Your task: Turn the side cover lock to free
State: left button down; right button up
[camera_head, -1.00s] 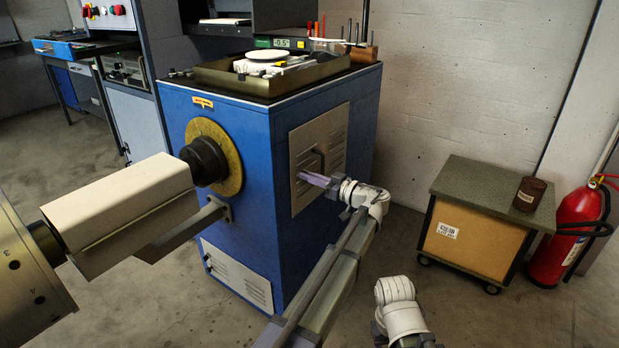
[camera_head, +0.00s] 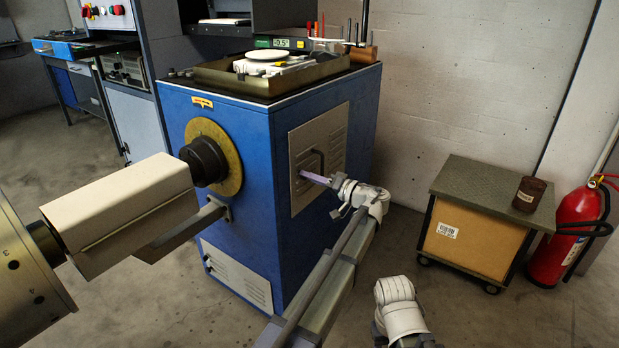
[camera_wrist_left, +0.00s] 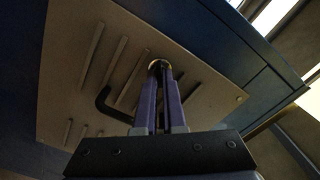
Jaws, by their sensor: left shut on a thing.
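The side cover (camera_head: 335,135) is a beige louvred panel with a dark handle (camera_head: 318,163) on the right face of the blue cabinet. The side cover (camera_wrist_left: 75,65) and its bent dark handle (camera_wrist_left: 107,104) also show in the left wrist view. My left gripper (camera_head: 304,175) reaches the cover just below the handle. In the left wrist view its purple fingers (camera_wrist_left: 159,72) are shut on the small round brass-coloured side cover lock (camera_wrist_left: 157,63). The fingers hide most of the lock, so its setting cannot be read. My right gripper is not in view.
A shaft bracket (camera_head: 185,230) and a beige box-shaped part (camera_head: 120,210) stand out at the cabinet's left. A low wheeled cart (camera_head: 485,225) carrying a brown jar (camera_head: 529,194) and a red extinguisher (camera_head: 575,235) stand at right. Floor between cabinet and cart is clear.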

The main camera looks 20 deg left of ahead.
pick_arm(q)
jog(key=shift+f+m, duration=0.1)
jog(key=shift+m, duration=3.6)
jog(key=c, duration=1)
grip_release()
jog(key=shift+d, duration=0.1)
